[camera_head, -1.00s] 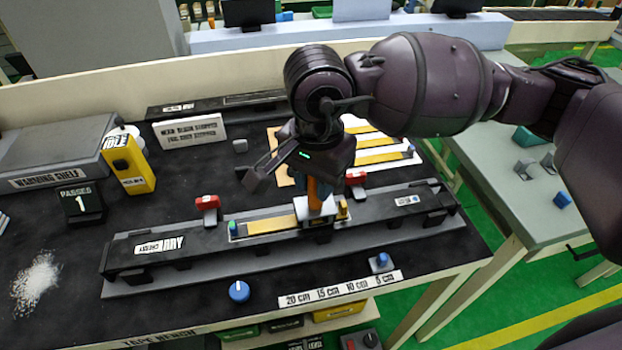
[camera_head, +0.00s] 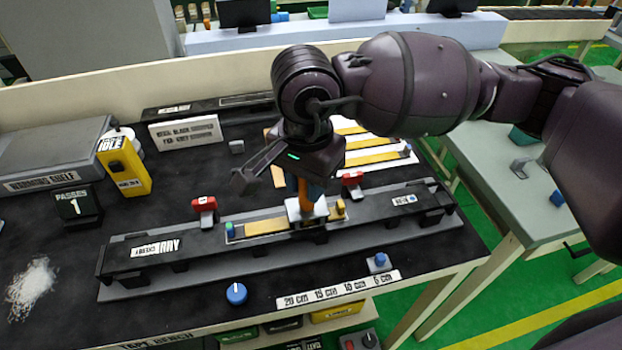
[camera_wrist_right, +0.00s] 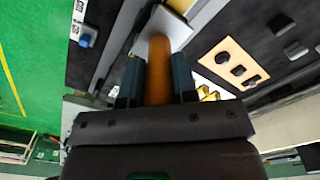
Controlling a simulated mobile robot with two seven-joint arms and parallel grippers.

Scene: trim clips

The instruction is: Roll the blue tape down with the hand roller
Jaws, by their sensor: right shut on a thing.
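My right gripper (camera_head: 306,188) is shut on the orange upright handle of the hand roller (camera_head: 304,210). The roller has a pale block-like lower part and stands over a yellow strip (camera_head: 264,226) in the long dark fixture (camera_head: 374,208). In the right wrist view, the fingers (camera_wrist_right: 157,82) flank the orange handle (camera_wrist_right: 159,62), with the pale roller head (camera_wrist_right: 160,27) beyond it. A green peg (camera_head: 230,229) marks the strip's left end and a yellow piece (camera_head: 340,208) stands right of the roller. I cannot make out blue tape; the roller hides part of the strip. My left gripper is out of view.
The passes sign (camera_head: 76,204) reads 1. A yellow device (camera_head: 124,163) marked IDLE is at the left. A blue knob (camera_head: 236,293) and length scale (camera_head: 338,289) lie in front. More yellow strips (camera_head: 372,156) lie behind.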

